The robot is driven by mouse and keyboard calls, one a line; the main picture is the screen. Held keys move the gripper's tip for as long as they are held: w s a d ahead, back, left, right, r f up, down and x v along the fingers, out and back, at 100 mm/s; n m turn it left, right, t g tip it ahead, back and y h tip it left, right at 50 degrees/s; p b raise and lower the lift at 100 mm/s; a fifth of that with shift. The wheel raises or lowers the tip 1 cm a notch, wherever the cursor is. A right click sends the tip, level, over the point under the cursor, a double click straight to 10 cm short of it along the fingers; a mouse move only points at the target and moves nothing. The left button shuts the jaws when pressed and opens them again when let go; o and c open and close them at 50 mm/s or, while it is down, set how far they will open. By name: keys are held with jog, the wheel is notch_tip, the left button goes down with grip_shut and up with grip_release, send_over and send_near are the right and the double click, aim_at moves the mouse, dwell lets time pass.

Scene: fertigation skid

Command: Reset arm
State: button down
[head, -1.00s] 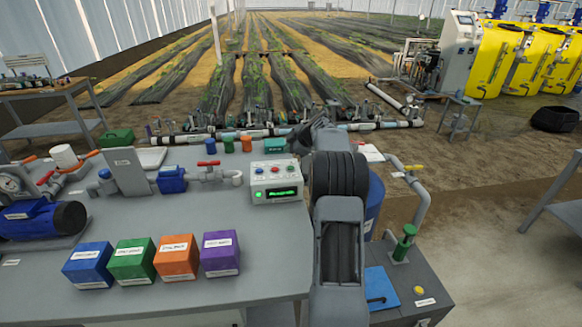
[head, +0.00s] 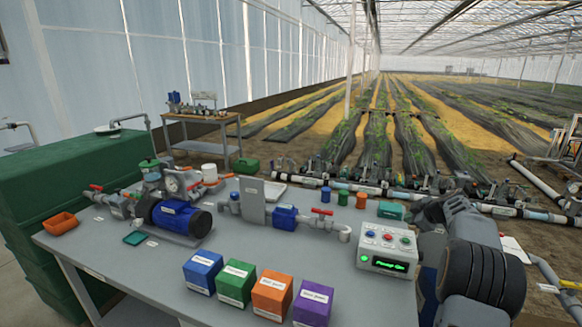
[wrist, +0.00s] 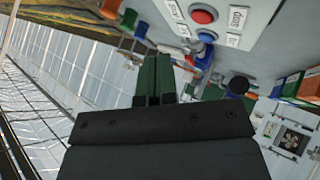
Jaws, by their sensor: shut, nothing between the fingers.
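My gripper (wrist: 157,80) shows in the wrist view with its two dark green fingers side by side, shut and empty. In the head view my arm is folded at the right, and the fingers are hidden behind it. A white control box (head: 387,250) with blue and red buttons and a lit green display stands on the bench just left of my arm. In the wrist view the box's button face (wrist: 240,20) appears tilted, beyond the fingers and to the right. I cannot tell the gap between fingers and box, but no contact shows.
The grey bench (head: 120,262) carries blue (head: 203,272), green (head: 236,283), orange (head: 272,297) and purple (head: 313,303) boxes at its front. A blue pump (head: 180,218), a valve pipe (head: 322,222) and an orange tray (head: 61,223) stand behind and left. Green crates (head: 70,170) border the left.

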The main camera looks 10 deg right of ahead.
jog(key=shift+s+f+m, duration=0.1)
jog(key=shift+f+m, duration=0.05)
jog(key=shift+m, duration=0.65)
jog(key=s+f+m, duration=0.1)
jog(key=s+f+m+g, duration=0.1)
jog(key=f+m, duration=0.1)
jog(key=s+a+f+m, duration=0.1)
jog(key=shift+f+g, duration=0.4)
jog(key=s+a+r+m+g+h+p, duration=0.1)
jog(key=s+a+r, duration=0.3)
jog(key=s+a, duration=1)
jog(key=s+a+r+m+g+h+p, duration=0.1)
jog(key=s+a+r+m+p, duration=0.3)
jog(key=s+a, duration=1.1)
jog(key=shift+s+r+m+g+h, duration=0.15)
jog(key=shift+r+m+g+h, duration=0.15)
jog(key=shift+r+g, duration=0.45)
jog(key=shift+a, duration=0.1)
